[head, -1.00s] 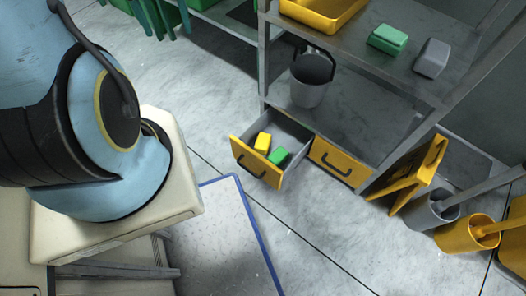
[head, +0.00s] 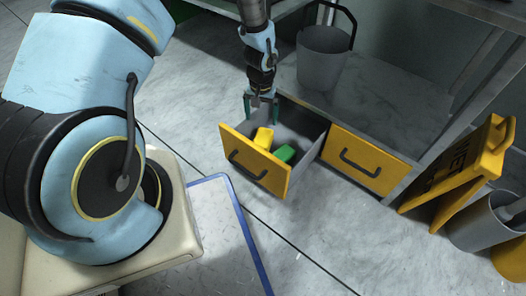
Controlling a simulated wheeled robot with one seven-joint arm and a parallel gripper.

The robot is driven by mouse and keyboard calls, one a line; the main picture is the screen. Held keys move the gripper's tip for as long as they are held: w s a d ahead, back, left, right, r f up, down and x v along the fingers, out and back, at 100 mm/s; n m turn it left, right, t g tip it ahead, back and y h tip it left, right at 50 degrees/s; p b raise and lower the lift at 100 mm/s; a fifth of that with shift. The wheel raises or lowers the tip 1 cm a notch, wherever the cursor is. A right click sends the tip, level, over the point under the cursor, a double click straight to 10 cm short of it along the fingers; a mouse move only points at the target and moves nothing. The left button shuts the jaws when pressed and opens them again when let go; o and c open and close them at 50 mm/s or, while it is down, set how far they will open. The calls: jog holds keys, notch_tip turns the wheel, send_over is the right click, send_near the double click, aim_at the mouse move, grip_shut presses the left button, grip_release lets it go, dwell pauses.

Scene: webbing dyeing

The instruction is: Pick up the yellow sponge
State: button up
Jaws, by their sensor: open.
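The yellow sponge (head: 264,138) lies in the open left drawer (head: 312,160) of the shelf unit, near the drawer's left side. A green sponge (head: 285,153) lies just to its right in the same drawer. My gripper (head: 261,115) points down over the back left part of the drawer, with its two fingers apart and nothing seen between them. The yellow sponge appears just below and in front of the fingertips. I cannot tell whether the fingers touch it.
The right drawer (head: 365,160) is closed. A grey bucket (head: 321,62) stands on the shelf above, right of my arm. A yellow wet-floor sign (head: 465,165) and grey bin (head: 478,225) stand at the right. A blue-edged mat (head: 222,225) lies on the floor in front.

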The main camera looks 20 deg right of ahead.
aim_at(263, 136)
jog(key=shift+s+d+f, duration=0.15)
jog(key=shift+f, duration=0.4)
jog(key=shift+s+d+f, duration=0.1)
jog(key=shift+d+f, duration=0.05)
jog(key=shift+f, duration=0.4)
notch_tip(263, 136, down, 5)
jog(key=shift+f+b, duration=0.15)
jog(key=shift+b, duration=1.05)
jog(key=f+b, duration=0.2)
jog(key=f, duration=0.1)
jog(key=f+b, duration=0.1)
jog(key=f, duration=0.1)
jog(key=shift+w+f, duration=0.1)
jog(key=shift+w, duration=0.15)
jog(key=c, duration=1.4)
jog(key=shift+r, duration=0.2)
notch_tip(263, 136, up, 18)
jog(key=p, duration=0.7)
jog(key=shift+f+p, duration=0.1)
jog(key=shift+p, duration=0.2)
